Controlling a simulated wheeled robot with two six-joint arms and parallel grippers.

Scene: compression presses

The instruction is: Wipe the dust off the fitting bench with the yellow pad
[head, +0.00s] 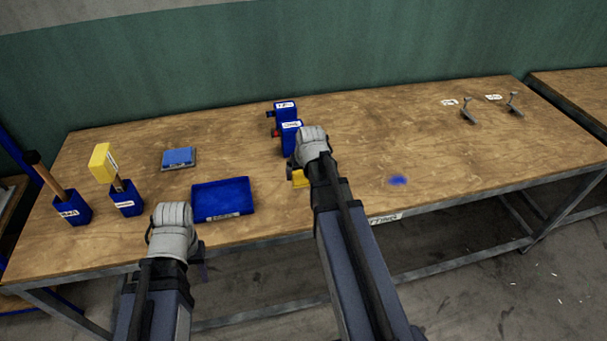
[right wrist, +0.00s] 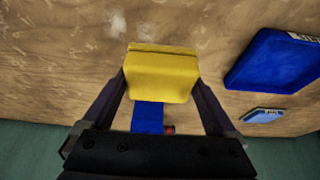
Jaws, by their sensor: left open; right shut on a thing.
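The fitting bench (head: 340,120) has a worn wooden top. My right gripper (head: 300,172) is shut on the yellow pad (head: 300,180), low over the middle of the bench near its front. In the right wrist view the yellow pad (right wrist: 162,72) sits between both fingers; I cannot tell whether it touches the wood. Pale, dust-like patches (right wrist: 120,27) show on the wood beyond the pad. A blue smudge (head: 397,180) lies on the bench right of my right gripper. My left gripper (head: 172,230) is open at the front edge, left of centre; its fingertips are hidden.
A blue tray (head: 223,198) lies between my grippers, with a small blue-topped block (head: 179,158) behind it. Blue holders (head: 126,200) with handled tools stand at left. Blue labelled blocks (head: 290,138) stand behind my right gripper. Small metal fixtures (head: 467,112) stand far right.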

